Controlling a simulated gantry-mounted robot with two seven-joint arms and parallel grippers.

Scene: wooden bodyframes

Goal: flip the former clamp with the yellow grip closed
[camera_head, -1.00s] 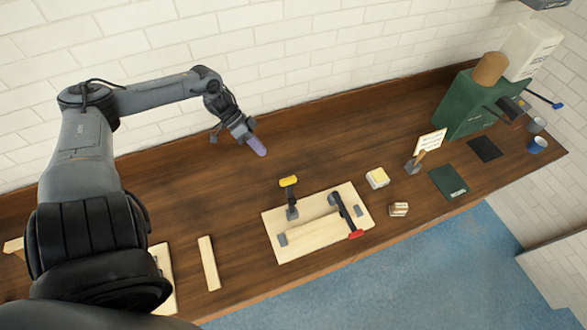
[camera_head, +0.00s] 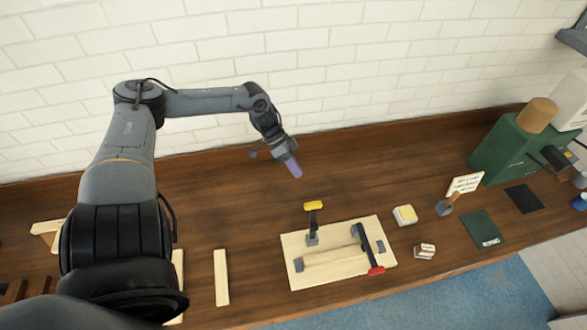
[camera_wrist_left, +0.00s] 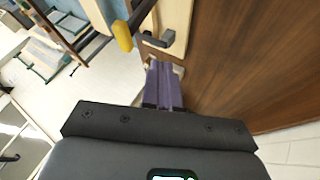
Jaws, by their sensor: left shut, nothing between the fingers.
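The clamp with the yellow grip (camera_head: 313,206) stands upright at the back left of the pale wooden former board (camera_head: 300,278). Its yellow grip is raised at the top of its lever. In the left wrist view the yellow grip (camera_wrist_left: 122,36) shows at the top, beyond my fingers. A second clamp with a red grip (camera_head: 376,270) lies across a wooden bar (camera_head: 338,262) on the same board. My left gripper (camera_head: 293,168) is above the bench, behind and left of the yellow grip, apart from it. Its purple fingers (camera_wrist_left: 163,88) are together and empty. My right gripper is not in view.
A loose wooden strip (camera_head: 221,277) lies left of the board. A small yellow-topped block (camera_head: 405,215), another small block (camera_head: 424,251), and a sign holder (camera_head: 446,206) stand to the right. A green machine (camera_head: 510,150) stands at the far right. The bench behind the board is clear.

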